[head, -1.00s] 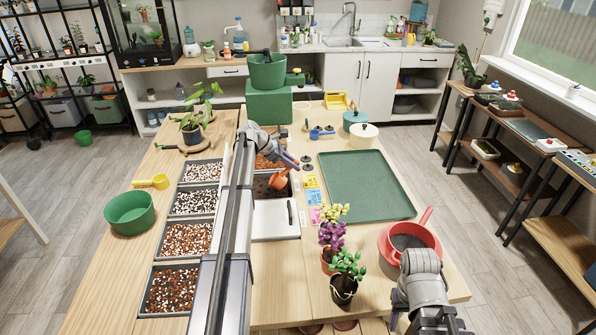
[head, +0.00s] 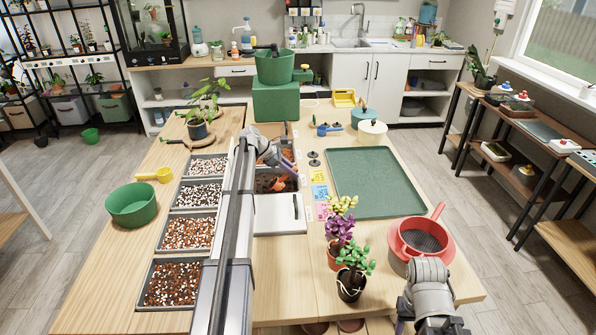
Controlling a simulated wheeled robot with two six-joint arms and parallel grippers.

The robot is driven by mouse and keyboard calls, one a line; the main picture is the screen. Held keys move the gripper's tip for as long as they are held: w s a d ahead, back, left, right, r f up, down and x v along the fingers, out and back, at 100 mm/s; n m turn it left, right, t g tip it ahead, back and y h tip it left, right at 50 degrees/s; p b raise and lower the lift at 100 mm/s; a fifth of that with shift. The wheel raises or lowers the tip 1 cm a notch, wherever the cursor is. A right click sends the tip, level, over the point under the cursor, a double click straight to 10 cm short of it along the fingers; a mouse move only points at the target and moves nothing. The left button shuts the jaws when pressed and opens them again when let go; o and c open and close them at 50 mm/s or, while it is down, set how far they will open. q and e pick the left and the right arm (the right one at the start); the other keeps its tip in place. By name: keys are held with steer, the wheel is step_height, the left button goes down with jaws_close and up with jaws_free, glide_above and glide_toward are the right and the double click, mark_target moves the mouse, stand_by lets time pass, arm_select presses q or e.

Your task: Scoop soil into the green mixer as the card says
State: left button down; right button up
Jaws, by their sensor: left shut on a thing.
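The green mixer (head: 275,70), an open tub, stands on a green block (head: 282,103) at the table's far end. My left gripper (head: 287,166) is shut on an orange scoop (head: 280,184). The scoop is low in the dark soil bin (head: 262,183), its bowl at or in the soil; how full it is cannot be told. Yellow, blue and pink cards (head: 320,191) lie right of this bin; their writing is too small to read. My right arm's end (head: 430,298) is at the bottom right, and its fingertips do not show clearly.
A white lid (head: 278,213) lies in front of the soil bin. Bins of mixed grains (head: 188,234) line the left, beside a green bowl (head: 131,205). A green tray (head: 374,182), a red sieve (head: 424,236) and potted plants (head: 350,285) are on the right.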

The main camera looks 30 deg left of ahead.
arm_select(q)
steer(key=shift+s+a+f, duration=0.1)
steer(key=shift+s+a, duration=0.15)
steer(key=shift+a, duration=0.3)
steer(key=shift+s+a+f, duration=0.1)
steer(key=shift+s+a, duration=0.1)
steer(key=shift+a, duration=0.35)
steer(key=shift+w+d+r+y+p, duration=0.1)
steer(key=shift+d+r+y+p, duration=0.15)
steer(key=shift+d+y+p, duration=0.25)
steer(key=g+y+p, duration=0.1)
steer(key=d+y+p, duration=0.1)
steer(key=y+p, duration=0.1)
steer(key=shift+w+d+f+m+g, duration=0.1)
steer(key=shift+w+d+m+g, duration=0.2)
steer(key=shift+w+g, duration=0.1)
steer(key=shift+w+d+r+g+y+p, duration=0.2)
steer(key=shift+d+r+y+p, duration=0.2)
steer(key=shift+d+y+p, duration=0.15)
steer(key=shift+w+d+r+g+y+p, duration=0.2)
steer(key=shift+d+r+y+p, duration=0.15)
steer(key=shift+d+y+p, duration=0.2)
steer(key=shift+w+d+r+g+y+p, duration=0.3)
steer(key=shift+d+r+y+p, duration=0.15)
steer(key=shift+d+y+p, duration=0.2)
